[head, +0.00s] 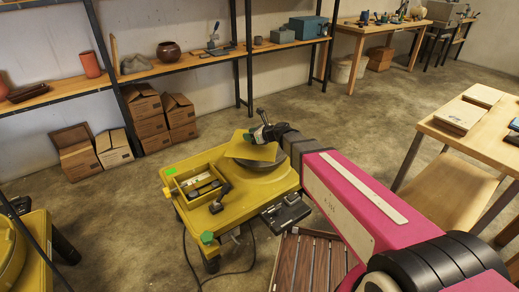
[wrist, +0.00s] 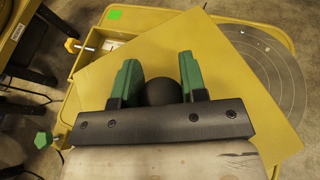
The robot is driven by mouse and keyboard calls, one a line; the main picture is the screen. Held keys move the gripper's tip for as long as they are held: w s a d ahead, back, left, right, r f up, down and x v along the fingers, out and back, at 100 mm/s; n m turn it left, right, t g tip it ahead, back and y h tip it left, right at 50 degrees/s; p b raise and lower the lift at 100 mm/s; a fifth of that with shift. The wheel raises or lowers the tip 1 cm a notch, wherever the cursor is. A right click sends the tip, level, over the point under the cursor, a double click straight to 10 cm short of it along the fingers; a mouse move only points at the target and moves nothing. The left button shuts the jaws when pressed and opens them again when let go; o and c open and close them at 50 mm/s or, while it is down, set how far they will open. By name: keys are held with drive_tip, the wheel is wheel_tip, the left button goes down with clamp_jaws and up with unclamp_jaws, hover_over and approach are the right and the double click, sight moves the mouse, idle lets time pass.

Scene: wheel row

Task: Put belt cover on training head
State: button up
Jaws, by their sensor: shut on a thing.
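The belt cover (head: 250,150) is a flat yellow plate with a round black knob (wrist: 158,92). My gripper (wrist: 158,65) has green fingers on both sides of the knob and is shut on it. In the wrist view the cover (wrist: 220,95) fills the middle, turned at an angle over the machine. The training head appears to be the yellow wheel machine (head: 238,203) in the head view. The cover partly hides its grey ringed disc (wrist: 278,68). An open recess (head: 203,184) with pale parts lies left of the cover. I cannot tell whether the cover touches the disc.
A green knob (head: 207,238) stands at the machine's front corner, and a dark lever (head: 220,195) stands beside the recess. A pedal-like black box (head: 285,212) is at the right edge. Another yellow machine (head: 22,262) is at far left. A wooden table (head: 470,135) stands right.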

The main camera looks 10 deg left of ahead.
drive_tip(key=shift+s+a+f, duration=0.1)
drive_tip(key=shift+a+f, duration=0.05)
drive_tip(key=shift+a, duration=0.35)
drive_tip(key=shift+w+f, duration=0.2)
drive_tip(key=shift+w, duration=0.05)
drive_tip(key=shift+w+d+f, duration=0.8)
drive_tip(key=shift+w+f, duration=0.85)
drive_tip(key=shift+f, duration=0.1)
drive_tip(key=shift+w+d+f, duration=0.75)
drive_tip(key=shift+w+f, duration=0.9)
drive_tip(key=shift+f, duration=0.1)
drive_tip(key=shift+w+d+f, duration=0.8)
drive_tip(key=shift+w+f, duration=0.85)
drive_tip(key=shift+f, duration=0.1)
drive_tip(key=shift+f, duration=0.2)
drive_tip(key=o, duration=1.1)
drive_tip(key=shift+r, duration=0.1)
